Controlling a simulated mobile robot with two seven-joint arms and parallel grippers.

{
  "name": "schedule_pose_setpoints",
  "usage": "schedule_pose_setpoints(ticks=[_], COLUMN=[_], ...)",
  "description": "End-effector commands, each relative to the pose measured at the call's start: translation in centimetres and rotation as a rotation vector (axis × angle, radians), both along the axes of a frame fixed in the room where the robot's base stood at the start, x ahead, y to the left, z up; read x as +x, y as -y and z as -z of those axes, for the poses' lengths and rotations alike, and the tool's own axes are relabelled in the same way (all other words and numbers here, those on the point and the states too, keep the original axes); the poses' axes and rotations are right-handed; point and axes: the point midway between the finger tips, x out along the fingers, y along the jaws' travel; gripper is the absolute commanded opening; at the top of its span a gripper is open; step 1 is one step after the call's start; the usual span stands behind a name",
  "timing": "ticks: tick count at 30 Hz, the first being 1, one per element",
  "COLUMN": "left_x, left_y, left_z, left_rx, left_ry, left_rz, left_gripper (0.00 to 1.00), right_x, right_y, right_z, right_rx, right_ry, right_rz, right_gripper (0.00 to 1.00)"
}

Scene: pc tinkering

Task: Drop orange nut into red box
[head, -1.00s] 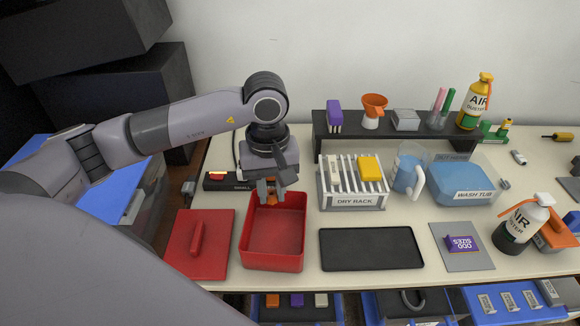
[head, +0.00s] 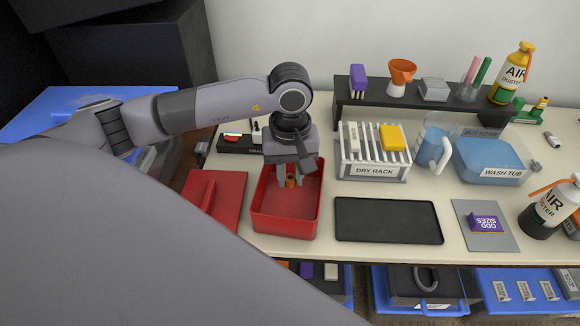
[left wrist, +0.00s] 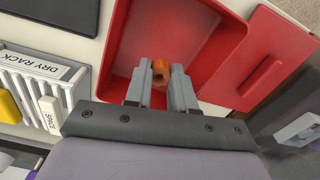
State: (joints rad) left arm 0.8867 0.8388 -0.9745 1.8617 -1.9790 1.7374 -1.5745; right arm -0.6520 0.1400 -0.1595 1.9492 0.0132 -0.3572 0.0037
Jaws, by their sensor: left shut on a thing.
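The orange nut (left wrist: 160,70) is held between the fingertips of my left gripper (left wrist: 161,82), which is shut on it. In the head view the nut (head: 291,182) shows small and partly covered by my left gripper (head: 291,178). The red box (head: 285,222) is an open red tray on the table. It also shows in the left wrist view (left wrist: 210,45), behind the fingertips. The nut is over the far part of the box opening; its exact height above the floor cannot be told. My right gripper is not in view.
A red lid (head: 222,197) with a handle lies left of the box. A black tray (head: 388,220) lies to its right. A dry rack (head: 374,170) stands behind the tray, and a blue wash tub (head: 488,160) stands farther right.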

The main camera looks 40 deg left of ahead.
Motion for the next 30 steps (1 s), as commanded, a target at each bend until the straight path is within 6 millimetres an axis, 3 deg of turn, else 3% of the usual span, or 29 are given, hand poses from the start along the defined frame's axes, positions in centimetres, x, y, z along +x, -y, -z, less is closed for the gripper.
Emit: schedule_pose_setpoints(ticks=[3, 12, 13, 15, 25, 30], left_x=[0.0, 0.0, 0.0, 0.0, 0.0, 0.0], left_y=[0.0, 0.0, 0.0, 0.0, 0.0, 0.0], left_z=[0.8, 0.9, 0.9, 0.9, 0.7, -0.4], left_rx=[-0.001, -0.001, -0.001, -0.001, -0.001, 0.001], left_ry=[0.000, 0.000, 0.000, 0.001, 0.001, 0.002], left_rz=[0.000, 0.000, 0.000, 0.000, 0.000, 0.000], left_gripper=[0.00, 0.00, 0.34, 0.54, 0.54, 0.54], right_x=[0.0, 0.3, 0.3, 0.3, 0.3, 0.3], right_y=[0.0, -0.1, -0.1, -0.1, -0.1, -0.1], right_z=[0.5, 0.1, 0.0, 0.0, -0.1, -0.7], right_rx=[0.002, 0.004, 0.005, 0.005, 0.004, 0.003], right_ry=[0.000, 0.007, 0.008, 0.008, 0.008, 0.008], right_rz=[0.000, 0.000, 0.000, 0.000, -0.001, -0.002], right_gripper=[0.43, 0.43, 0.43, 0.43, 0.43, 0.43])
